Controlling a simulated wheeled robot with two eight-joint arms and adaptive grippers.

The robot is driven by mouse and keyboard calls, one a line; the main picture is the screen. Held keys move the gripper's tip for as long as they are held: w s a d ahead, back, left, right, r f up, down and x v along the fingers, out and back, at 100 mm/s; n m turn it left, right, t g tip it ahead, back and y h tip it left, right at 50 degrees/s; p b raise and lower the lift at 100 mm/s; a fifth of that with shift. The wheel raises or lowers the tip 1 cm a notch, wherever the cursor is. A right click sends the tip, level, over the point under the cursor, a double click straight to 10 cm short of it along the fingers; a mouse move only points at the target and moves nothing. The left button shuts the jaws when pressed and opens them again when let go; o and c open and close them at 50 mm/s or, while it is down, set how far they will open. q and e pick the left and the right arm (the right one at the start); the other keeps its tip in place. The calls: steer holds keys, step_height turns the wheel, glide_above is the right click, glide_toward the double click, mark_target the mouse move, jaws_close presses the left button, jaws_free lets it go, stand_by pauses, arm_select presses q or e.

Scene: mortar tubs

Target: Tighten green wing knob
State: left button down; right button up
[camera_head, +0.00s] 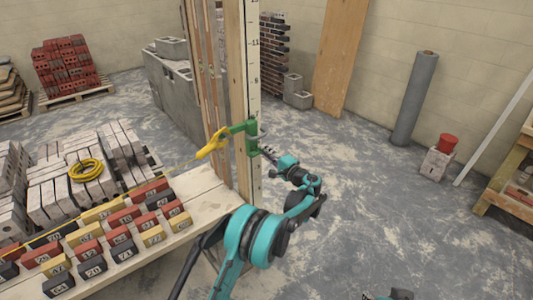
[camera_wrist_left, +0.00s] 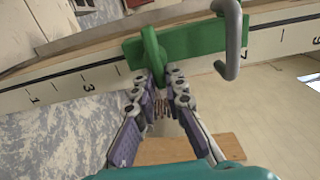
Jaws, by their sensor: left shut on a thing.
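The green wing knob (camera_wrist_left: 152,50) stands out from a green clamp (camera_wrist_left: 195,42) in the left wrist view. The clamp sits on a board with a number scale (camera_wrist_left: 100,75) and has a grey hooked rod (camera_wrist_left: 232,45). My left gripper (camera_wrist_left: 158,79) is shut on the near end of the knob, one finger on each side. In the head view the clamp (camera_head: 252,137) is on the upright scaled post (camera_head: 253,85), and my left gripper (camera_head: 267,153) reaches it from the right. The knob is too small to make out there. The right gripper does not show.
A yellow line holder (camera_head: 212,143) with a taut line sits left of the clamp. A plank (camera_head: 205,195) carries several numbered blocks. Brick stacks (camera_head: 70,65) and a grey roll (camera_head: 413,100) stand farther back. The floor right of the post is mostly clear.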

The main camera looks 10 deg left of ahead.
arm_select(q)
steer(key=c, duration=1.6)
jaws_free()
steer(key=shift+s+a+r, duration=0.1)
steer(key=shift+a+r, duration=0.2)
steer(key=shift+a, duration=0.05)
steer(key=shift+o, duration=0.8)
steer(key=shift+s+a, duration=0.15)
steer(key=shift+s, duration=0.05)
steer(key=v, duration=1.2)
